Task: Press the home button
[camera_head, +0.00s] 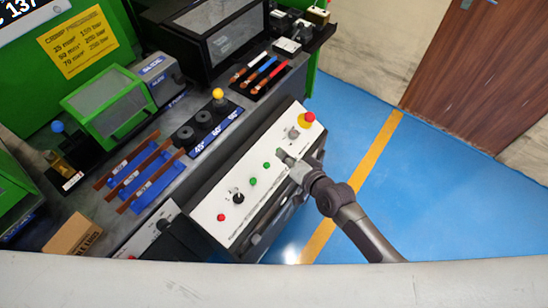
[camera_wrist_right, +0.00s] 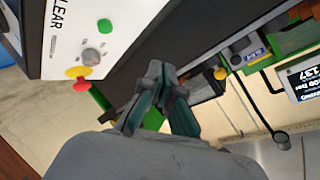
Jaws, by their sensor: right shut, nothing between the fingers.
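A white control panel (camera_head: 240,190) on the machine's front carries a red button (camera_head: 221,217), a black knob (camera_head: 238,197), two green buttons (camera_head: 253,182) (camera_head: 266,166), a grey knob (camera_head: 293,132) and a red-and-yellow emergency stop (camera_head: 308,118). The labels are too small to tell which is the home button. My right gripper (camera_head: 282,156) is shut and empty, its tip over the panel between the upper green button and the grey knob; contact cannot be told. In the right wrist view, the shut fingers (camera_wrist_right: 158,75) show beside the panel (camera_wrist_right: 60,30), with one green button (camera_wrist_right: 104,25). My left gripper is not in view.
Busbars lie on a blue rack (camera_head: 150,185) left of the panel. A yellow-topped lever (camera_head: 218,94) stands behind it. A cardboard box (camera_head: 73,234) sits at the lower left. The blue floor (camera_head: 350,125) to the right is clear.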

